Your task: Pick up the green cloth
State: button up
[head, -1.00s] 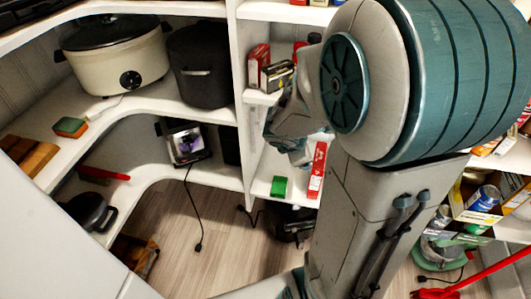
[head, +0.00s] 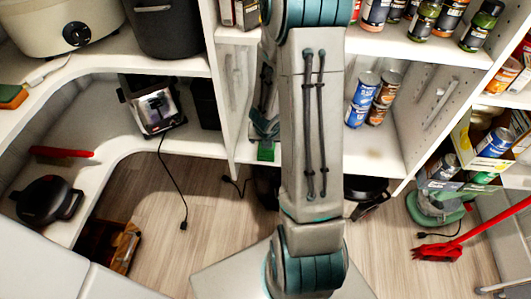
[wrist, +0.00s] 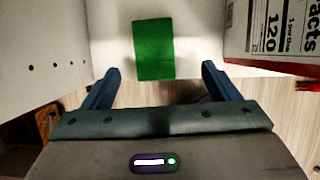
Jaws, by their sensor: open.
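The green cloth (wrist: 154,49) is a flat, folded-looking rectangle lying on a white shelf board in the wrist view. In the head view only a small part of the green cloth (head: 266,151) shows, beside my arm. My gripper (wrist: 161,71) is open, with its two blue fingers spread to the left and right of the cloth's near end. Nothing is between the fingertips that I can see held. In the head view my gripper (head: 264,128) is mostly hidden behind my arm, just above the cloth.
A red and white box (wrist: 272,35) stands close on the right of the cloth. A white shelf wall (wrist: 50,45) with holes rises on the left. Cans (head: 362,90) stand on the shelf right of my arm. A black pan (head: 366,192) is below that shelf.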

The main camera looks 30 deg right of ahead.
jog(key=x, duration=0.2)
jog(key=shift+w+f+b, duration=0.15)
jog(key=shift+f+b, duration=0.2)
jog(key=b+x, duration=0.1)
jog(key=x, duration=0.1)
jog(key=a+x, duration=0.1)
jog(key=x, duration=0.1)
jog(key=shift+w+d+f+b, duration=0.15)
jog(key=shift+f+b, duration=0.05)
jog(key=shift+b, duration=0.15)
jog(key=shift+w+d+f, duration=0.1)
jog(key=shift+w+f, duration=0.1)
jog(key=shift+f, duration=0.1)
jog(key=shift+f+b, duration=0.15)
jog(key=shift+b, duration=0.15)
jog(key=c, duration=1.1)
